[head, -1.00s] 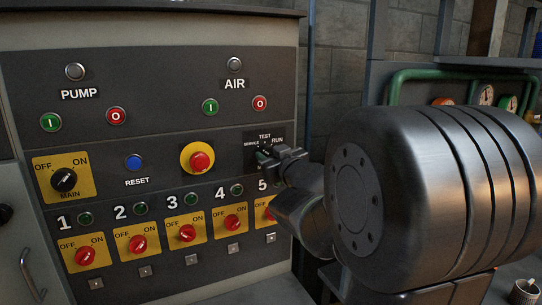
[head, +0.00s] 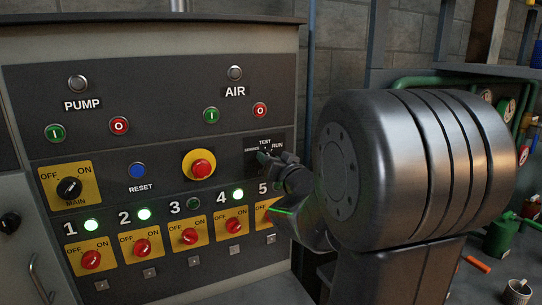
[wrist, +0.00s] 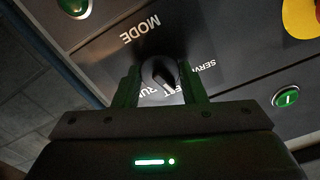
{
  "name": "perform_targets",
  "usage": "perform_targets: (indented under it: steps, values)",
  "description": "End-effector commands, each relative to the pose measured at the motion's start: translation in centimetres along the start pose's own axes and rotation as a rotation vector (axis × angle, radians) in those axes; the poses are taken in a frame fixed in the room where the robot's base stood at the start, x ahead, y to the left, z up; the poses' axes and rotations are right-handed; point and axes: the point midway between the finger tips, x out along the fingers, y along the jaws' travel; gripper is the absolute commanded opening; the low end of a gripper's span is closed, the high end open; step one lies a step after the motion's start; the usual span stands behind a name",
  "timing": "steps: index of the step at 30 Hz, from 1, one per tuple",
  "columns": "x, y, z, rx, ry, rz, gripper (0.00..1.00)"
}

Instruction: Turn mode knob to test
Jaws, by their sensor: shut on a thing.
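The mode knob (wrist: 158,72) is a small dark rotary knob on the grey panel, under the label MODE in the wrist view. SERVICE, TEST and RUN are printed around it, and TEST is partly covered. My gripper (wrist: 158,82) is shut on the knob, one finger on each side. A pale mark on the knob points toward the area of TEST and RUN, but I cannot tell exactly which. In the head view my gripper (head: 266,157) is at the mode plate (head: 281,139), and the knob is mostly hidden behind it.
A yellow-ringed red button (head: 202,168) sits left of the mode plate, with the blue reset button (head: 137,171) beyond. Red switches (head: 190,236) line the row below. A green air button (head: 211,114) and red one (head: 260,109) are above.

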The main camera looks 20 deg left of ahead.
Motion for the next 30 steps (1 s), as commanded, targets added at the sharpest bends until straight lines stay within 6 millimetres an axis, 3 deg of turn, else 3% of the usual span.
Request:
perform_targets:
  steps: [12,30]
  values:
    - [-0.02,0.05,0.0,0.231,-0.001,0.001,0.15]
    - [-0.03,0.13,0.12,0.28,-0.001,0.002,0.15]
